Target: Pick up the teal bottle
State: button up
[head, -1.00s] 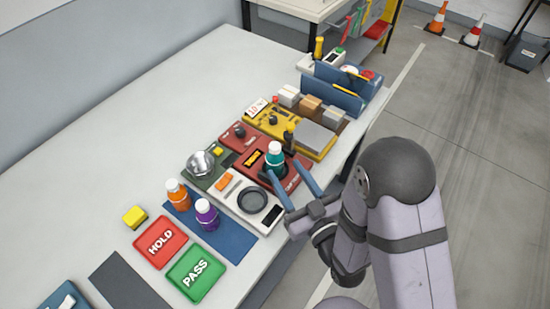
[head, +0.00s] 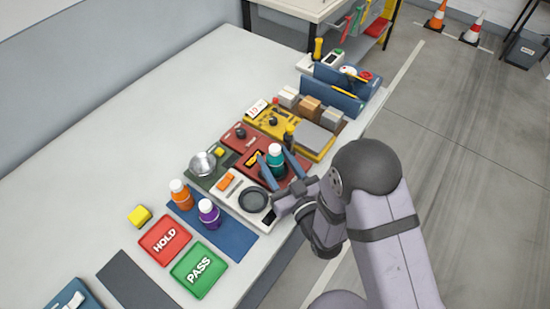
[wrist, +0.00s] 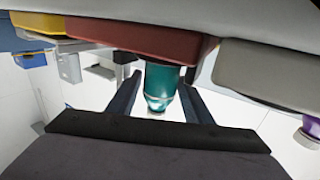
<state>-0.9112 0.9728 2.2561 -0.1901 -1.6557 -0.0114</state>
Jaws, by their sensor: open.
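The teal bottle (head: 276,160) with a white cap stands upright on the red device (head: 242,137). My gripper (head: 276,165) is open, with one blue finger on each side of the bottle. In the wrist view the bottle (wrist: 161,84) appears upside down between the two fingers of my gripper (wrist: 160,98). Gaps show between the bottle and both fingers there. The fingers partly hide the bottle's lower part in the head view.
A white scale (head: 228,187) with a round dark pan is just left of the gripper. Orange (head: 181,195) and purple (head: 209,214) bottles stand on a blue mat (head: 237,244). A yellow device (head: 262,118) and a grey plate (head: 314,139) lie beyond.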

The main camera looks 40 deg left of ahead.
aim_at(275, 148)
jog(key=shift+c, duration=0.7)
jog(key=c, duration=0.9)
jog(key=shift+r, duration=0.2)
jog(key=shift+r+b, duration=0.55)
jog(key=shift+r, duration=4.3)
